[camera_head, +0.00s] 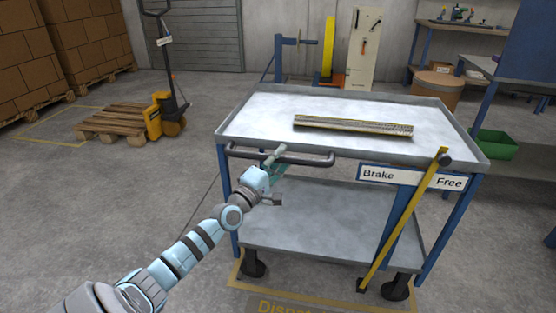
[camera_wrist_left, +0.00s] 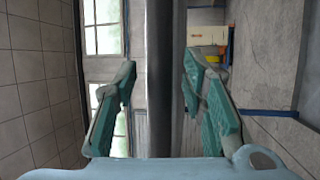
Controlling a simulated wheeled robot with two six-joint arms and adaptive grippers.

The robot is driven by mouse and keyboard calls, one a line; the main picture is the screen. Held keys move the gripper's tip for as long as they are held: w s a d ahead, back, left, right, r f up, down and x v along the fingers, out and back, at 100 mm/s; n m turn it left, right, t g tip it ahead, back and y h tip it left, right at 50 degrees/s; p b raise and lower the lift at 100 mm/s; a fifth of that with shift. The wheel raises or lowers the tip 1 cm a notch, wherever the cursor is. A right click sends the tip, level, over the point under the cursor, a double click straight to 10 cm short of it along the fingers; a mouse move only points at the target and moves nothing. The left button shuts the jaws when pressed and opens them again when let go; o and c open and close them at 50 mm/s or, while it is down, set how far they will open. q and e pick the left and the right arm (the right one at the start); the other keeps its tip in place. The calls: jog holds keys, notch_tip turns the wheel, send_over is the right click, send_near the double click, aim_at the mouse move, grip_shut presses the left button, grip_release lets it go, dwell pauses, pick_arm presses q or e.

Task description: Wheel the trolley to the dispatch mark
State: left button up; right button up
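The trolley (camera_head: 290,240) is a blue-framed cart with a grey top tray and a lower shelf. Its dark handle bar (camera_head: 310,160) runs along the near left edge. My left gripper (camera_head: 276,165) is at this handle. In the left wrist view, the dark bar (camera_wrist_left: 166,120) passes between the two open teal fingers, with a visible gap on the left. A yellow lever (camera_head: 402,220) leans toward the "Free" end of the Brake/Free plate (camera_head: 385,175). The dispatch mark (camera_head: 285,307), yellow lines and partly cut-off lettering, lies under the trolley's near wheels. My right gripper is out of view.
A ridged metallic bar (camera_head: 353,126) lies on the tray. A pallet truck (camera_head: 170,110) with a wooden pallet (camera_head: 118,120) stands at the back left, near stacked cartons (camera_head: 85,40). A green bin (camera_head: 494,145) and workbenches are at the right. The floor at left is clear.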

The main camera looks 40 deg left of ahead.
pick_arm(q)
jog(key=v, duration=1.2)
